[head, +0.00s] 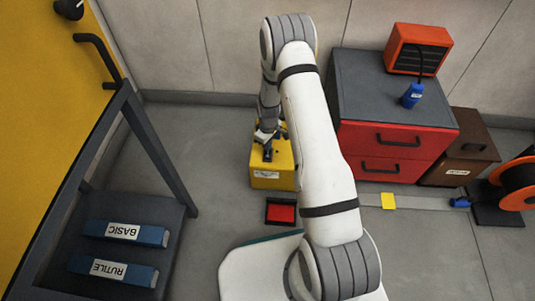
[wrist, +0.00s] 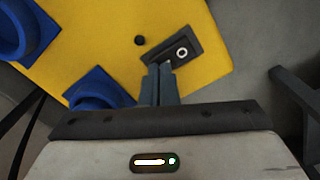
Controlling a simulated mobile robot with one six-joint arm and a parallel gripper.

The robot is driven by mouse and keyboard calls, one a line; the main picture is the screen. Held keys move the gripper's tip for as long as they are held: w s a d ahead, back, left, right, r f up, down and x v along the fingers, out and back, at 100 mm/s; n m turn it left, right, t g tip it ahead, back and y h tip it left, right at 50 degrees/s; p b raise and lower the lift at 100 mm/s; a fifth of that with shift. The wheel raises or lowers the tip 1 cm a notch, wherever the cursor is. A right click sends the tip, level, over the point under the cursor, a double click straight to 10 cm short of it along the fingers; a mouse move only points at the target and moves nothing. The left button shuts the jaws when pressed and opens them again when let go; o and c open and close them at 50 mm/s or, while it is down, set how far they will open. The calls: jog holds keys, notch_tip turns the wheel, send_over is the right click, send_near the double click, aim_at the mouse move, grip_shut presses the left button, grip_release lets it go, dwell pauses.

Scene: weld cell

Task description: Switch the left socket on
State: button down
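A yellow box (head: 272,179) with a white label stands on the floor in the head view. My gripper (head: 267,150) is over its top. The wrist view shows the yellow top face (wrist: 105,35) close up, with one blue socket (wrist: 22,30) at the upper left and another blue socket (wrist: 95,88) nearer my fingers. A dark rocker switch (wrist: 182,51) with a white ring mark sits just beyond the fingertips. My gripper (wrist: 159,68) is shut with nothing between its fingers. The tips overlap the switch's near end; I cannot tell if they touch it.
A small black knob (wrist: 140,40) is beside the switch. A red and black tray (head: 281,212) lies in front of the box. A red drawer cabinet (head: 390,140) stands to the right. A dark shelf with blue packs (head: 125,232) is at left. Floor left of the box is clear.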

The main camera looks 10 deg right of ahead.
jog(key=shift+f, duration=0.25)
jog(key=shift+r, duration=0.1)
jog(key=shift+r+p, duration=2.2)
jog(key=shift+r, duration=1.3)
